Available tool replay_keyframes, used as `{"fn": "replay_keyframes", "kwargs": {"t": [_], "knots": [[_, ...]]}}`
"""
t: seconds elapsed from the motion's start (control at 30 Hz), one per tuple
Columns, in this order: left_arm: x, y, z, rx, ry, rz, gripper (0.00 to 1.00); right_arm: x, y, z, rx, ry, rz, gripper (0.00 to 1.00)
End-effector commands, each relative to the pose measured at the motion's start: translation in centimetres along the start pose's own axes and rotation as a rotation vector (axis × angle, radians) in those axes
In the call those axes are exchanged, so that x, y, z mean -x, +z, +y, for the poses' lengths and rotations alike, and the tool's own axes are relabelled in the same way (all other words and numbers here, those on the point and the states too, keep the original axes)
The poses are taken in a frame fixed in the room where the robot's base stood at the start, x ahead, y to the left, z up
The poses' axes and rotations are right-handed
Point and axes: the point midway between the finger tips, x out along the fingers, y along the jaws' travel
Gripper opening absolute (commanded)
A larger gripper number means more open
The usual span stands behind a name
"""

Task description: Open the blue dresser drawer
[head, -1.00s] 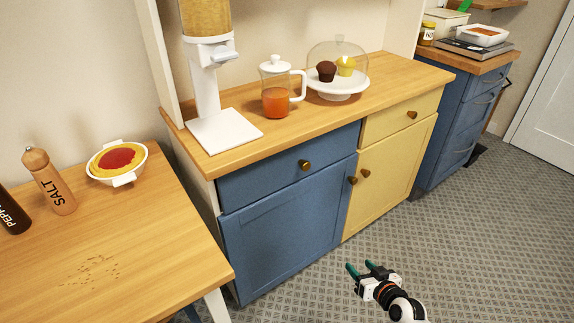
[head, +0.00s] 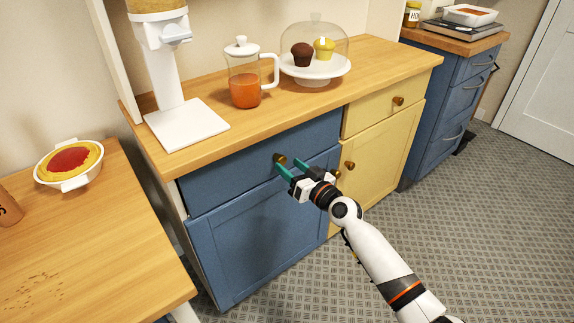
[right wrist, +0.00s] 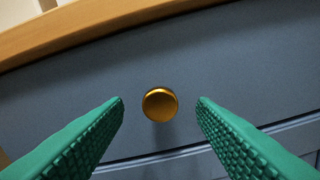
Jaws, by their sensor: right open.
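The blue dresser drawer (head: 235,163) is closed, above a blue cupboard door, under the wooden top. Its round brass knob (head: 280,159) shows beside my right gripper (head: 287,164) in the head view. In the right wrist view the knob (right wrist: 160,104) is centred ahead, between the two green fingertips (right wrist: 160,103) in the picture, with a gap on each side. The blue drawer front (right wrist: 230,65) fills the view behind it. My right gripper is open and empty, close in front of the drawer. My left gripper is not in view.
A yellow drawer (head: 380,106) and yellow door (head: 385,155) are to the right. A juice pitcher (head: 245,85), a domed cake stand (head: 316,70) and a white dispenser (head: 165,75) stand on top. A wooden table (head: 90,245) is at left. Patterned floor is open at right.

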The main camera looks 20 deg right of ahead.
Motion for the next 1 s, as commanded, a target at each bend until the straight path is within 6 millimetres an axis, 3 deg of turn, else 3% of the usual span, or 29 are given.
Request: {"fn": "replay_keyframes", "kwargs": {"t": [0.2,0.5,0.83,1.0], "knots": [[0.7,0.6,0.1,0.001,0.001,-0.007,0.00,-2.0,-0.1,0.0,0.001,0.000,0.000,0.52],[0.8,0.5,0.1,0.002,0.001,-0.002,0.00,-2.1,-0.1,0.0,0.000,0.000,0.002,0.52],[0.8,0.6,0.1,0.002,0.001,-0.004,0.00,-2.1,-0.1,0.0,0.000,0.000,0.002,0.00],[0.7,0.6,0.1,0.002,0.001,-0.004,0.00,-2.1,-0.1,-0.1,0.001,0.000,0.001,0.00]]}}
